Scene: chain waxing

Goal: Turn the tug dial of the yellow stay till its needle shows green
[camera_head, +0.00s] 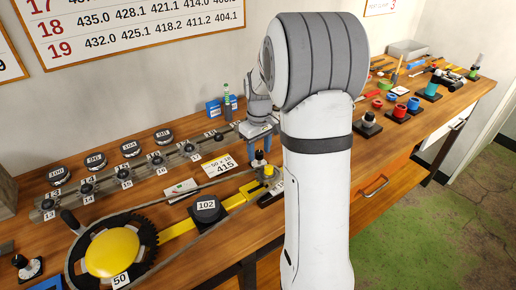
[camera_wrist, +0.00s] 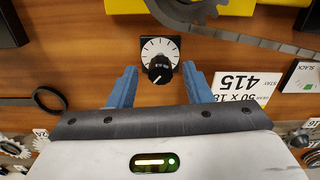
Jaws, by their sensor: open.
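The yellow stay (camera_head: 180,228) runs from the big chainring with the yellow hub to its right end near my gripper; part of it shows at the top of the wrist view (camera_wrist: 216,6). The tug dial (camera_head: 260,157), a black knob on a white marked face, stands by that end. In the wrist view, the tug dial (camera_wrist: 160,62) lies ahead of and between the blue fingers of my gripper (camera_wrist: 160,80). My gripper (camera_head: 259,134) is open and not touching the knob. A gauge card marked SLACK (camera_wrist: 303,76) has a green patch; its needle cannot be read.
The chainring (camera_head: 112,252) and a black block marked 102 (camera_head: 207,210) lie along the stay. A chain strand runs close by the dial. A card reading 415 (camera_head: 219,166) lies beside it. A rail of numbered sprockets (camera_head: 125,171) stands behind. Cups and tools (camera_head: 400,110) fill the right end.

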